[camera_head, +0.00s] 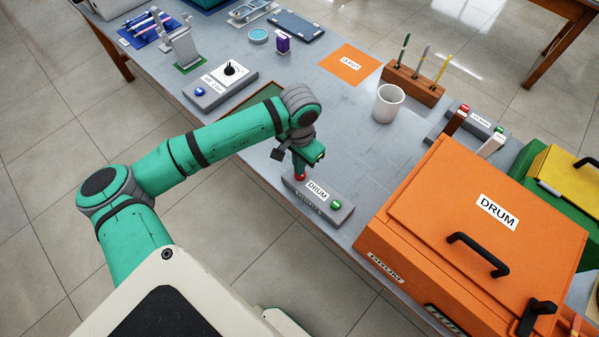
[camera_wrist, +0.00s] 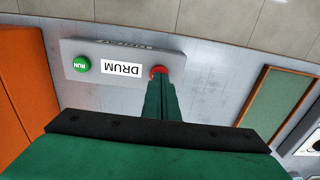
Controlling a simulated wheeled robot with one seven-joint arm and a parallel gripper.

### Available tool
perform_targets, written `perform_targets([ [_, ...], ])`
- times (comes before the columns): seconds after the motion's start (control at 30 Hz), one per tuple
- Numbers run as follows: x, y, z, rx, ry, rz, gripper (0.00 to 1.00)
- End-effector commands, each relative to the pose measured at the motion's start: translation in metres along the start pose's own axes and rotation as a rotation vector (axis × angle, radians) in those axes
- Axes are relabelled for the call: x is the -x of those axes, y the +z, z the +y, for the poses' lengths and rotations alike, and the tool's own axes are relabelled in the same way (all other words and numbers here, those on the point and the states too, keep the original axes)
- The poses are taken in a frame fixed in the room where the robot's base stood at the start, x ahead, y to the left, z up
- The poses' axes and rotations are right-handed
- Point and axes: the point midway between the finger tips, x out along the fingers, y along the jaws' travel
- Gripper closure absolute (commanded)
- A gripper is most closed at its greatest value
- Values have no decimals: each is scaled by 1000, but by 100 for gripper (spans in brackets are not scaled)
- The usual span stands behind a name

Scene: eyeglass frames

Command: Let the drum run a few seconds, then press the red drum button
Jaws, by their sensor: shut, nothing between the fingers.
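The drum control box (camera_head: 316,198) is a grey block labelled DRUM on the table, left of the orange drum (camera_head: 478,220). It has a green RUN button (camera_head: 336,205) at its right end. The red button (camera_head: 300,176) is at its left end, partly hidden by my gripper. In the wrist view the red button (camera_wrist: 158,71) shows just beyond my fingertips, and the green button (camera_wrist: 81,64) is to the left. My gripper (camera_head: 299,172) is shut and empty, with its tips at the red button. I cannot tell whether they touch or press it. The drum's lid is closed.
Another grey box (camera_head: 220,84) with a black knob and blue button sits behind my arm. A white cup (camera_head: 388,103), a wooden pen holder (camera_head: 413,84) and an orange mat (camera_head: 351,64) lie farther back. The table (camera_head: 335,125) between them is clear.

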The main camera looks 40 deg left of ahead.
Motion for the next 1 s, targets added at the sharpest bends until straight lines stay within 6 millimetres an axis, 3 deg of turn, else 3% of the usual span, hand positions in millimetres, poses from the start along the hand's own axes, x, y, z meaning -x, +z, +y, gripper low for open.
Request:
perform_targets([
  [1.0, -6, -1, -1, 1, 0, 0, 100],
])
